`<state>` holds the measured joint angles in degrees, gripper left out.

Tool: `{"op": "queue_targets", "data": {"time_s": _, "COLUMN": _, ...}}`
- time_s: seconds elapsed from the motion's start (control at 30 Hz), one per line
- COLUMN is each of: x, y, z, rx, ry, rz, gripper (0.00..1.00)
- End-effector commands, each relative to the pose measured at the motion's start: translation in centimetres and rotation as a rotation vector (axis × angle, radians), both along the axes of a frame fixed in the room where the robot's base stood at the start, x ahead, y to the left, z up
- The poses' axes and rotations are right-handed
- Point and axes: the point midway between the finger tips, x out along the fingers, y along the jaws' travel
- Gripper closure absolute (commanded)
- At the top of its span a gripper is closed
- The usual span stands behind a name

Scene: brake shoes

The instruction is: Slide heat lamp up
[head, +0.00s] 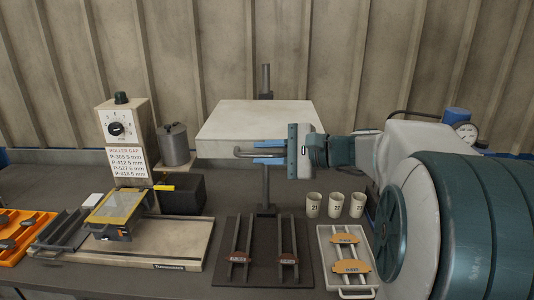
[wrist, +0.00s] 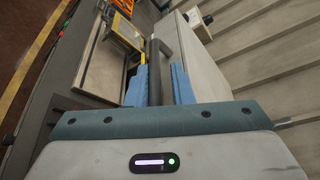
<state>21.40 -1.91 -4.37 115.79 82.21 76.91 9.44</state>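The heat lamp (head: 255,117) is a pale, flat box on a dark upright post (head: 266,185), raised above the bench. A grey bar handle (head: 243,153) sticks out at its front. My gripper (head: 255,153) reaches in from the right, with one blue finger above the handle and one below it. In the wrist view the handle (wrist: 156,48) runs between the two blue fingers of my gripper (wrist: 159,68). A narrow gap shows beside the handle, so the fingers look open around it. The lamp's side (wrist: 205,70) also fills part of the wrist view.
Below the lamp lies a dark plate (head: 262,275) with brake parts on rails. A white tray (head: 322,245) and several numbered cups (head: 335,205) stand to its right. A roller-gap unit (head: 124,135), a grey canister (head: 173,145) and a black block (head: 182,194) stand left.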

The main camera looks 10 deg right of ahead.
Motion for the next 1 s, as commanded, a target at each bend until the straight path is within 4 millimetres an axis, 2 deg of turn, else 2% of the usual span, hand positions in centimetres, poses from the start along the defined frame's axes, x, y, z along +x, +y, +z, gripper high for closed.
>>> {"op": "queue_targets", "data": {"time_s": 0.27, "x": 0.0, "y": 0.1, "z": -0.2, "rx": 0.000, "ry": 0.003, "rz": 0.001, "gripper": 0.80}}
{"op": "queue_targets", "data": {"time_s": 0.43, "x": -0.6, "y": -0.9, "z": 0.0, "rx": -0.001, "ry": 0.001, "rz": 0.000, "gripper": 0.80}}
{"op": "queue_targets", "data": {"time_s": 0.57, "x": -1.9, "y": -2.8, "z": 0.3, "rx": 0.000, "ry": 0.001, "rz": -0.003, "gripper": 0.80}}
{"op": "queue_targets", "data": {"time_s": 0.8, "x": -5.0, "y": -7.3, "z": 1.5, "rx": -0.001, "ry": 0.000, "rz": -0.004, "gripper": 0.80}}
{"op": "queue_targets", "data": {"time_s": 1.0, "x": -6.9, "y": -10.0, "z": 2.4, "rx": 0.000, "ry": 0.002, "rz": -0.002, "gripper": 0.80}}
